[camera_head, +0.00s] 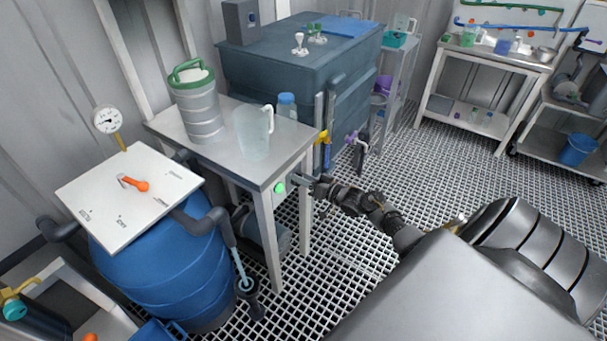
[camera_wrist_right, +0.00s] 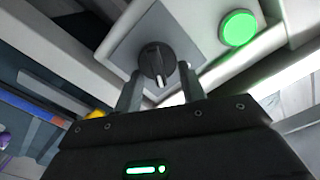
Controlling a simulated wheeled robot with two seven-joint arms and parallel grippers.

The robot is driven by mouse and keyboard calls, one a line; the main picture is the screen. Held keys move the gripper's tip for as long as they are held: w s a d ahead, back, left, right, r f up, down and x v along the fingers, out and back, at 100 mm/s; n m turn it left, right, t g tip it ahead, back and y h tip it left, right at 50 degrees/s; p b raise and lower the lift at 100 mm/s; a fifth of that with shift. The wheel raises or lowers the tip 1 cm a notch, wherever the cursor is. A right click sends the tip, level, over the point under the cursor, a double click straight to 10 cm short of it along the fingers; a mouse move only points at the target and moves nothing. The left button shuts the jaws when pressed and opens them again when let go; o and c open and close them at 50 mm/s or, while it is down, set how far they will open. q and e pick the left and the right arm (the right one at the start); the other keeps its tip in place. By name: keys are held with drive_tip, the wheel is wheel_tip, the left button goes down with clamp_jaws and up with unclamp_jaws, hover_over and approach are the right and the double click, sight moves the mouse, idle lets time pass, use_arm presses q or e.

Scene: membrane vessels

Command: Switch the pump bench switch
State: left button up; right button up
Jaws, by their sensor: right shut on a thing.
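The pump bench switch is a dark round knob (camera_wrist_right: 157,62) with a pale pointer mark on a grey plate (camera_wrist_right: 125,48), seen in the right wrist view. My right gripper (camera_wrist_right: 160,82) has one finger on each side of the knob and is shut on it. A lit green round lamp (camera_wrist_right: 238,28) sits beside the plate. In the head view my right gripper (camera_head: 306,184) reaches the front edge of the small bench (camera_head: 225,155), just right of the green lamp (camera_head: 279,188). There the gripper hides the switch. My left gripper is not in view.
On the bench stand a grey canister with a green lid (camera_head: 197,105) and a clear jug (camera_head: 253,132). A blue barrel (camera_head: 165,265) with an orange-handled white top (camera_head: 130,190) stands left. A large blue-grey tank (camera_head: 270,75) is behind. The grated floor (camera_head: 450,170) is open to the right.

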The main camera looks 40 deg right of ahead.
drive_tip(key=o, duration=1)
drive_tip(key=shift+c, duration=0.2)
drive_tip(key=shift+s, duration=0.15)
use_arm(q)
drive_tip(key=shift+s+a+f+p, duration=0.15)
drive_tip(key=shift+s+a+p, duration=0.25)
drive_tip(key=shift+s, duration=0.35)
use_arm(e)
drive_tip(key=v, duration=1)
drive_tip(key=shift+s, duration=0.25)
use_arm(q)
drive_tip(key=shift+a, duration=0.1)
